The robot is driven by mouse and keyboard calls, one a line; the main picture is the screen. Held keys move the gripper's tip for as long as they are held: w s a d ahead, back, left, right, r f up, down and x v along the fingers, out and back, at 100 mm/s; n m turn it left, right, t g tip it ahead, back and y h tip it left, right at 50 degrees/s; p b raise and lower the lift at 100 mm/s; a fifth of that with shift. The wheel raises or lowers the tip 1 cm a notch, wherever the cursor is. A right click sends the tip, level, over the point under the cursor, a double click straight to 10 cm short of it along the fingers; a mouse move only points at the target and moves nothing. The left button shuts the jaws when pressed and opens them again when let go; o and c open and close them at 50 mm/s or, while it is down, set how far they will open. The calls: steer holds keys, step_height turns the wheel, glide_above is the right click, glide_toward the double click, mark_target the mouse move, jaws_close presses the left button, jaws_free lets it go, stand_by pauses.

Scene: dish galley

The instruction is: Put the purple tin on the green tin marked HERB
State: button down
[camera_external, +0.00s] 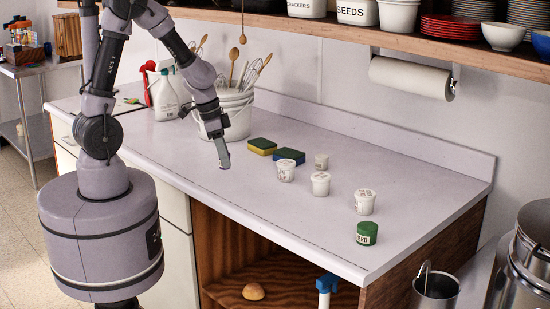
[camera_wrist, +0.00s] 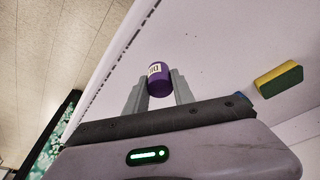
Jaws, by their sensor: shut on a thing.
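The purple tin (camera_wrist: 159,80) with a pale label shows in the wrist view between my two fingers. My gripper (camera_wrist: 160,92) is shut on it. In the external view my gripper (camera_external: 224,160) hangs over the left-middle of the counter, and the purple tin cannot be made out there. The green tin (camera_external: 367,233) stands upright near the counter's front right, well to the right of my gripper. Its label is too small to read. Its top looks clear.
Several white tubs, including a near one (camera_external: 365,202), stand between my gripper and the green tin. Two sponges (camera_external: 262,146) lie behind them. A white utensil bucket (camera_external: 236,105) and spray bottles (camera_external: 165,95) stand at the back left. The counter's front edge is close.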

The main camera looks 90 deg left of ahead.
steer(key=w+d+r+m+p, duration=0.25)
steer(key=w+d+p, duration=0.25)
steer(key=w+d, duration=1)
steer(key=w+d+p, duration=0.3)
steer(key=w+d, duration=0.4)
steer(key=d, duration=0.6)
glide_toward(372, 226)
steer(key=shift+w+a+f+m+h+b, duration=0.1)
steer(key=shift+f+m+h+b, duration=0.1)
steer(key=shift+f, duration=0.35)
steer(key=shift+w+a+f+m+h+b, duration=0.1)
steer(key=shift+f+h+b, duration=0.1)
steer(key=shift+f, duration=0.35)
steer(key=shift+w, duration=0.6)
step_height(372, 226, down, 4)
steer(key=shift+r+b, duration=0.2)
steer(key=shift+b, duration=0.2)
steer(key=shift+r, duration=0.1)
steer(key=shift+s, duration=0.1)
